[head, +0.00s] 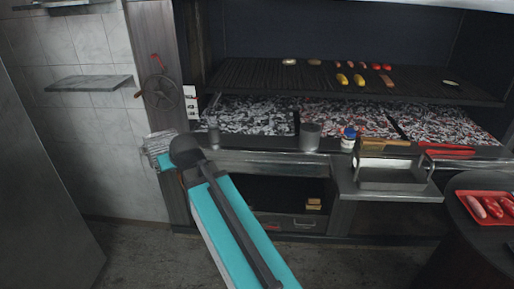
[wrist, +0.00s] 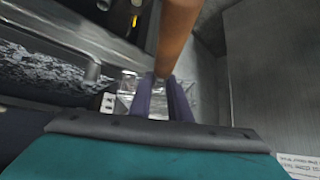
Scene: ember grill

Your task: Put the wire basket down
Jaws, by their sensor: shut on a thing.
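The wire basket (head: 156,144) shows in the head view as a pale silver grid at the left end of my arm, in front of the left post of the grill. It hangs clear of the floor. In the wrist view its silver wires (wrist: 126,94) show beyond my gripper (wrist: 163,84). The two fingers are close together on a brown wooden handle (wrist: 179,35), which seems to belong to the basket. In the head view my arm hides the fingers and part of the basket.
The grill grate (head: 330,76) holds several food pieces above glowing coals (head: 345,122). A metal cup (head: 310,137), a jar (head: 348,138) and a metal tray (head: 392,180) are to the right. A wall shelf (head: 90,83) is at left. The floor (head: 125,235) below looks clear.

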